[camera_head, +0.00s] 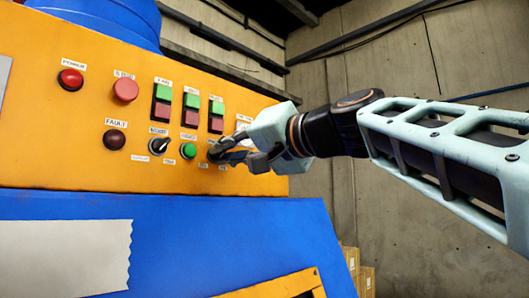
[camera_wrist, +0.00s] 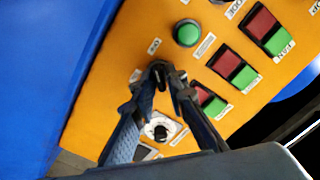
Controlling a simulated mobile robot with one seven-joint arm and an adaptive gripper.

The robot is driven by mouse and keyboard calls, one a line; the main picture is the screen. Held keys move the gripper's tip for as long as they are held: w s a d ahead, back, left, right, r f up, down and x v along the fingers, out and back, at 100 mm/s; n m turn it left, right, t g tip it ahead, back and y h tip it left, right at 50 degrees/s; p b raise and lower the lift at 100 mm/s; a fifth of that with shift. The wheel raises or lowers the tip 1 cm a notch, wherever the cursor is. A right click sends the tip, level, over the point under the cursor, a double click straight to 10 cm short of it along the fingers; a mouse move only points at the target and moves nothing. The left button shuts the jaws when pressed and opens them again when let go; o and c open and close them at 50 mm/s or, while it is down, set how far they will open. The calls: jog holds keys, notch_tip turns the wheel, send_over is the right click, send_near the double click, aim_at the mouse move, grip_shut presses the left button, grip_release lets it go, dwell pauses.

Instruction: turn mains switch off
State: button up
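The mains switch appears to be the small black rotary knob (camera_head: 213,151), right of the green button on the orange panel. In the wrist view a dark knob (camera_wrist: 160,70) shows at my fingertips, with small labels beside it. My gripper (camera_head: 226,153) is at the panel, pointing left at this knob; its two fingers (camera_wrist: 167,75) come up on either side of it in the wrist view. The fingertips partly hide the knob, so its angle is unclear. I cannot tell whether they press on it or only stand around it.
A green button (camera_head: 188,151) and a selector knob (camera_head: 160,146) lie left of my gripper. Red-and-green switch pairs (camera_head: 190,110) sit above. A dial with a white plate (camera_wrist: 161,132) shows between my fingers, nearer my palm. The blue housing (camera_head: 230,235) lies below the panel.

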jog(key=shift+o, duration=0.7)
jog(key=v, duration=1.2)
jog(key=s+d+f+m+g+h+p, duration=0.1)
jog(key=d+f+g+h, duration=0.2)
jog(key=f, duration=1.1)
jog(key=s+d+f+m+h+p, duration=0.15)
jog(key=f+h, duration=0.35)
jog(key=f, duration=1)
jog(key=s+d+f+g+h, duration=0.1)
jog(key=s+d+f, duration=0.2)
jog(key=f, duration=0.3)
jog(key=s+d+f+g+h, duration=0.1)
jog(key=s+d+f+h, duration=0.1)
jog(key=f, duration=0.5)
jog(key=s+d+f+n+g+h+p, duration=0.1)
jog(key=s+d+f+h, duration=0.1)
jog(key=s+d+f, duration=0.2)
notch_tip(320, 180, down, 3)
jog(key=shift+s+d+f, duration=0.1)
jog(key=shift+s+d, duration=0.15)
jog(key=shift+d, duration=0.3)
